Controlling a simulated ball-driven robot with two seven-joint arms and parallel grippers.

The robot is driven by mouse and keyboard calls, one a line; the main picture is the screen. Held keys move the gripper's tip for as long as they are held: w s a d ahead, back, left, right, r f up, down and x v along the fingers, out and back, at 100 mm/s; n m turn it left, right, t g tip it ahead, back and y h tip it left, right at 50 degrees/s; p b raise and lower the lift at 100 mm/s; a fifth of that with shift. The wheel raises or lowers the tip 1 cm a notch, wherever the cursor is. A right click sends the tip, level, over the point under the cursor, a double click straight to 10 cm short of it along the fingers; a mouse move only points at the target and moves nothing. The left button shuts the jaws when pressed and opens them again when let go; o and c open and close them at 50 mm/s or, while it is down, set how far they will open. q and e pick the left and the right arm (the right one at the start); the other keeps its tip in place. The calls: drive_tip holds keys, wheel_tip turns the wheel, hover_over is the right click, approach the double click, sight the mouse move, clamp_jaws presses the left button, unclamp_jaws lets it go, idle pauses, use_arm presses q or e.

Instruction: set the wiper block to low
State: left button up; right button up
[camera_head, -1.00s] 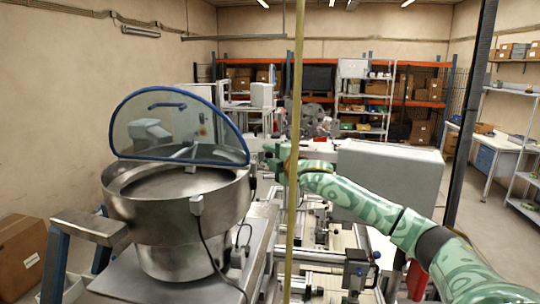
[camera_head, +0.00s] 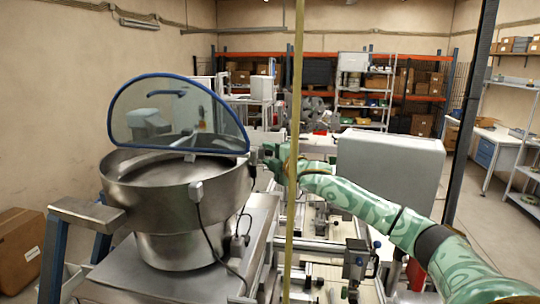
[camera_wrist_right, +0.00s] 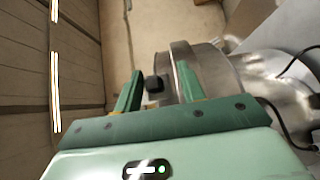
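A steel feeder bowl (camera_head: 170,205) with a blue-edged clear guard (camera_head: 175,118) stands at the left in the head view. My right gripper (camera_head: 266,156) is at the bowl's right rim. In the right wrist view, a small dark block (camera_wrist_right: 155,86), which looks like the wiper block, shows by the steel rim (camera_wrist_right: 181,62). It lies between the spread fingers of my right gripper (camera_wrist_right: 159,88), with a gap visible beside it. I cannot tell the block's setting. My left gripper is out of view.
A grey block with a cable (camera_head: 196,191) is on the bowl's front wall. A yellowish vertical pole (camera_head: 295,90) crosses in front of the arm. Machine rails and fittings fill the space below.

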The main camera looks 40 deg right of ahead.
drive_tip(key=shift+s+f, duration=0.1)
drive_tip(key=shift+s, duration=0.15)
drive_tip(key=s+a+b, duration=0.1)
drive_tip(key=s+b, duration=0.4)
drive_tip(key=s, duration=1)
drive_tip(key=shift+s+a+b, duration=0.4)
